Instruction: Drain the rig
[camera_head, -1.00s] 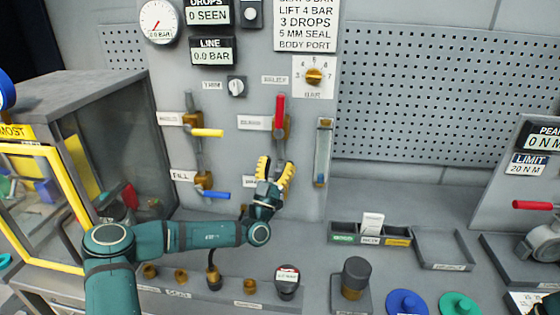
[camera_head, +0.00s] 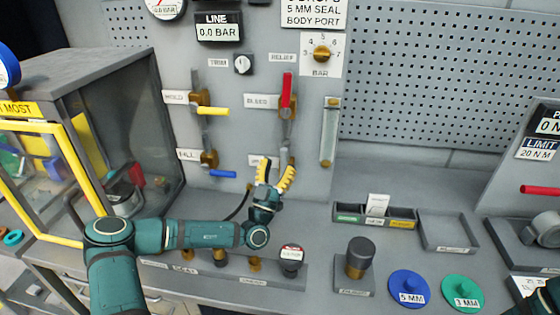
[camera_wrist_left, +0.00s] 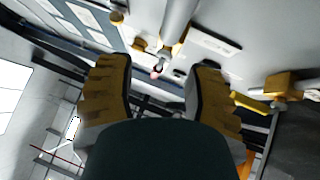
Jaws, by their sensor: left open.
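My left gripper (camera_head: 272,172) is open, its two yellow-padded fingers apart below the BLEED valve, in front of the panel's lower part. Nothing shows held between the fingers (camera_wrist_left: 160,85) in the left wrist view. The red BLEED lever (camera_head: 287,90) points up along its pipe, above the gripper. The yellow HOLD lever (camera_head: 215,111) and blue FILL lever (camera_head: 222,174) point right, to the gripper's left. The LINE display (camera_head: 218,27) reads 0.0 BAR. A small label beside the bleed pipe is partly hidden by the gripper.
A sight tube (camera_head: 330,132) is right of the bleed pipe. A yellow-framed cabinet (camera_head: 60,128) stands left. On the bench are a parts tray (camera_head: 347,212), a dark cylinder (camera_head: 361,250), a blue disc (camera_head: 408,288) and a green disc (camera_head: 462,291). A dark hose runs behind my left arm.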

